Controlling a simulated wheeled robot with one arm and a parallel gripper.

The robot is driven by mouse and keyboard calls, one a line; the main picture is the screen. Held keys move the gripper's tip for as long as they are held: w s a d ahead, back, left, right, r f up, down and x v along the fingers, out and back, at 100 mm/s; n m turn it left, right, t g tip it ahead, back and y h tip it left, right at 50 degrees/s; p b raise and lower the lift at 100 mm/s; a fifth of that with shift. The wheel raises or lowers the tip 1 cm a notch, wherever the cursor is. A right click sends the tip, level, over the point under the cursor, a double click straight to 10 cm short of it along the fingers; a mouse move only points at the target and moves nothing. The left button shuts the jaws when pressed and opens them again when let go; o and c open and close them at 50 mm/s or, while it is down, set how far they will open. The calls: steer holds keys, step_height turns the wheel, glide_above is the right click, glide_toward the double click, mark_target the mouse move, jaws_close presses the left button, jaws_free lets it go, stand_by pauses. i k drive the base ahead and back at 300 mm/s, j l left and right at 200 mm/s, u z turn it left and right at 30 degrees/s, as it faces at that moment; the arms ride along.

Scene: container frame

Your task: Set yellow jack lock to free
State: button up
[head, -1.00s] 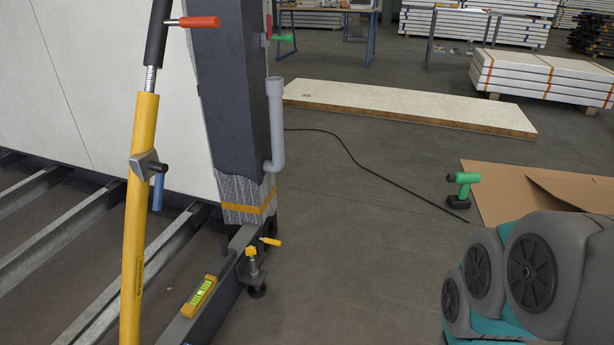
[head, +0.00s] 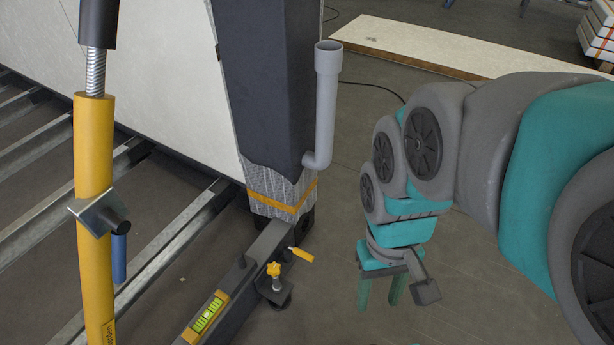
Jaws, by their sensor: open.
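A small jack (head: 275,290) with a yellow star knob (head: 273,269) on top stands at the dark beam's side, near the foot of the dark post. A short lever with a yellow handle (head: 301,255) sticks out to the right from the beam just behind it. I cannot tell which of these is the lock, nor its setting. My gripper (head: 380,293) is open and empty, pointing down over the floor, to the right of the jack and apart from it. Its two fingers look greenish and see-through.
A yellow prop (head: 94,160) with a blue handle (head: 119,258) leans at the left. A grey pipe (head: 325,105) rises beside the dark post (head: 265,85). A level (head: 207,313) lies on the dark beam (head: 240,275). Floor between gripper and jack is clear.

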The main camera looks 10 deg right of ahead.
mark_target(302, 255)
steer(key=i+l+u, duration=0.1)
steer(key=u, duration=0.25)
steer(key=i+l+u, duration=0.1)
steer(key=l+u, duration=0.2)
steer(key=k+l+u, duration=0.25)
steer(key=k+l, duration=0.25)
steer(key=k+l+u, duration=0.3)
steer(key=k, duration=0.25)
steer(key=k+l, duration=0.1)
steer(key=l, duration=0.7)
steer(key=k+l, duration=0.15)
steer(key=l, duration=0.25)
